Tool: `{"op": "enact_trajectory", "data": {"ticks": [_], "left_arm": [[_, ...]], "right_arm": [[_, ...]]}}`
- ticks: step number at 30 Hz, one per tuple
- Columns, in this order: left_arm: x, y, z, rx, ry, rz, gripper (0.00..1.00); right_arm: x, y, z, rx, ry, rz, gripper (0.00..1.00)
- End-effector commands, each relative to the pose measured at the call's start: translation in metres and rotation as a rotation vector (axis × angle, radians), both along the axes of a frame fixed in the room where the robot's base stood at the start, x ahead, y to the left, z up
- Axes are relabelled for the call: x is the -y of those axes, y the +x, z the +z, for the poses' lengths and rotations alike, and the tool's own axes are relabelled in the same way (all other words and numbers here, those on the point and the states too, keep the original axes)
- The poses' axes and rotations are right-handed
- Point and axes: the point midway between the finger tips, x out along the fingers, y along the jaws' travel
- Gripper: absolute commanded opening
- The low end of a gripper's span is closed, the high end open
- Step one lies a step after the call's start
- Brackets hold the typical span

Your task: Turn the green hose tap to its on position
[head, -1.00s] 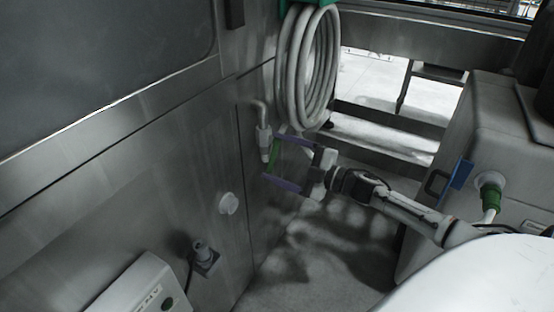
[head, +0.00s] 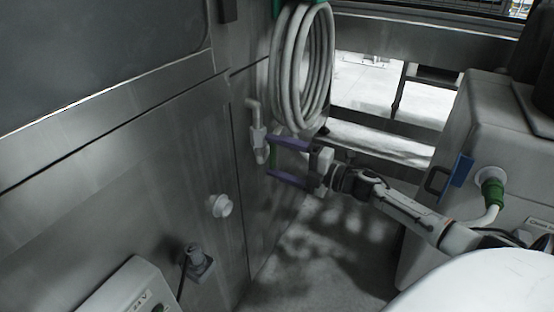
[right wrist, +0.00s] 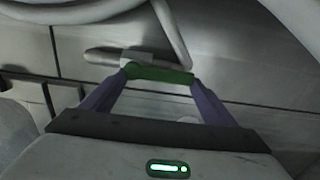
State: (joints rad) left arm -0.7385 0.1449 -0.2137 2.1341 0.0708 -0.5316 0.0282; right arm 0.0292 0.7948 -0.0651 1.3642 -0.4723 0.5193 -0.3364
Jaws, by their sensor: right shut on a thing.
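The green tap handle (head: 273,153) is on the grey hose tap (head: 259,143) at the steel wall. In the head view it stands roughly upright. My right gripper (head: 271,157) has its purple fingers at the two ends of the handle and is shut on it. In the right wrist view the green handle (right wrist: 160,75) spans crosswise between the fingertips, with the grey tap body just behind it. My left gripper is not in view.
A coiled white hose (head: 302,70) hangs just above the tap. A round white knob (head: 219,206) and a grey fitting (head: 199,262) stick out of the wall below. A grey box (head: 478,120) with a green-collared connector (head: 493,190) stands at the right. Floor between is clear.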

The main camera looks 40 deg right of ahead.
Motion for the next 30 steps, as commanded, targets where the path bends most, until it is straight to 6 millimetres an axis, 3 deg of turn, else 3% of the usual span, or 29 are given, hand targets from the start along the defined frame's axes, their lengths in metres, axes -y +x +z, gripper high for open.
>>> {"op": "enact_trajectory", "data": {"ticks": [11,12,15,25,30], "left_arm": [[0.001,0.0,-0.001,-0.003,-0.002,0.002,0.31],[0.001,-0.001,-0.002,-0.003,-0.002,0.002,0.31],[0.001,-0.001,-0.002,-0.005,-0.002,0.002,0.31],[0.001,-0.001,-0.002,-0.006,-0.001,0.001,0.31],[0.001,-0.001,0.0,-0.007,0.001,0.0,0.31]], "right_arm": [[0.0,0.0,-0.001,0.003,-0.018,0.003,0.4],[0.0,0.0,-0.001,0.004,-0.019,0.003,0.84],[0.0,0.0,-0.001,0.004,-0.017,0.002,0.99],[0.001,-0.002,-0.001,0.001,-0.011,0.001,0.99],[0.008,-0.019,-0.001,-0.001,-0.011,0.0,0.99]]}}
